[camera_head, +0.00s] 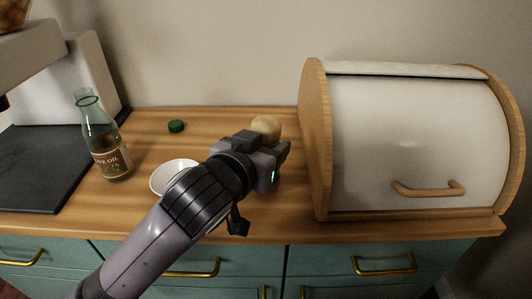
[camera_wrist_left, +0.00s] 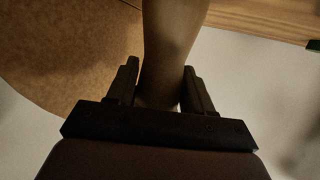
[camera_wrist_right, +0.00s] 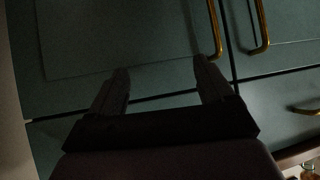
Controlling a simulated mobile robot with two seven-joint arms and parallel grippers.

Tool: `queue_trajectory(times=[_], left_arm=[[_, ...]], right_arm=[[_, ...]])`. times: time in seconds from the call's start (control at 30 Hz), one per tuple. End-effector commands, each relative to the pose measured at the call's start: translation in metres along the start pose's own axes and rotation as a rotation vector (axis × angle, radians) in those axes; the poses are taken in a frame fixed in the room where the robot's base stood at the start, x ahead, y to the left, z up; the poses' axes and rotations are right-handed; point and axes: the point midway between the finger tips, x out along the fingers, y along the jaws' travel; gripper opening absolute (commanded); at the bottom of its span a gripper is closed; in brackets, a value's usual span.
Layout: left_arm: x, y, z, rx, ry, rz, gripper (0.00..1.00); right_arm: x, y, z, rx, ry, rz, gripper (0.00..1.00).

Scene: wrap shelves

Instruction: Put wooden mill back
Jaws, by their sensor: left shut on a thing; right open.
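The wooden mill shows its pale round top (camera_head: 265,127) in the head view, just behind my left gripper (camera_head: 270,151). In the left wrist view the mill's brown body (camera_wrist_left: 173,38) stands between the two fingers of my left gripper (camera_wrist_left: 163,84), which is shut on it. The gripper hides the mill's lower part in the head view, so I cannot tell whether it touches the counter. My right gripper (camera_wrist_right: 162,72) is open and empty in the right wrist view, in front of the teal cabinet fronts.
A white bread box (camera_head: 420,135) with wooden sides stands close to the right of my left gripper. A white bowl (camera_head: 160,182), an olive oil bottle (camera_head: 108,155) and a green cap (camera_head: 176,126) are to the left.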

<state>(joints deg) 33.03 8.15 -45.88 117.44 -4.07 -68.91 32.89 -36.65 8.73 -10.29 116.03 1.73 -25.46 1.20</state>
Motion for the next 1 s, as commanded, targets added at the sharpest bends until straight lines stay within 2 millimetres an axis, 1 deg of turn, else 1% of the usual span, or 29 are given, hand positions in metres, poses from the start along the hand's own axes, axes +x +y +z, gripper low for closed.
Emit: queue_trajectory(times=[0.03, 0.07, 0.2, 0.43, 0.47, 0.5, 0.53, 0.8, 0.9, 1.0], left_arm=[[0.0022, -0.0001, 0.0081, 0.001, 0.0, 0.0, 0.07], [0.0028, 0.0, 0.0099, 0.001, 0.001, 0.0, 0.07], [0.0028, 0.0001, 0.0095, 0.001, 0.004, 0.001, 0.07], [0.0038, 0.0002, 0.0129, 0.0, 0.003, 0.001, 0.07], [0.004, 0.0001, 0.0139, 0.0, 0.001, 0.0, 0.54], [0.0039, 0.0001, 0.0132, 0.0, 0.001, 0.0, 0.67], [0.0039, 0.0001, 0.0132, 0.0, 0.001, 0.0, 0.77], [0.0038, 0.0001, 0.0128, 0.0, 0.001, 0.001, 0.77], [0.0027, 0.0002, 0.009, 0.001, 0.003, 0.001, 0.77], [-0.0046, 0.0004, 0.0098, 0.0, 0.001, 0.002, 0.77]], right_arm=[[0.0016, -0.0001, 0.0011, 0.001, 0.001, -0.001, 0.81], [0.0015, -0.0002, 0.0006, 0.001, 0.002, -0.001, 0.81], [0.0007, -0.0005, -0.003, 0.002, 0.007, -0.002, 0.81], [0.0014, -0.0006, -0.0024, 0.002, 0.008, -0.002, 0.81], [0.0014, -0.0007, -0.0024, 0.002, 0.008, -0.002, 0.81], [0.0013, -0.0007, -0.0024, 0.003, 0.008, -0.002, 0.81], [0.0014, -0.0007, -0.0022, 0.003, 0.008, -0.002, 0.81], [0.0018, -0.0008, -0.0008, 0.003, 0.005, -0.002, 0.81], [0.0013, -0.001, -0.0012, 0.004, 0.004, -0.002, 0.81], [0.0011, -0.0012, -0.0016, 0.005, 0.005, -0.002, 0.81]])
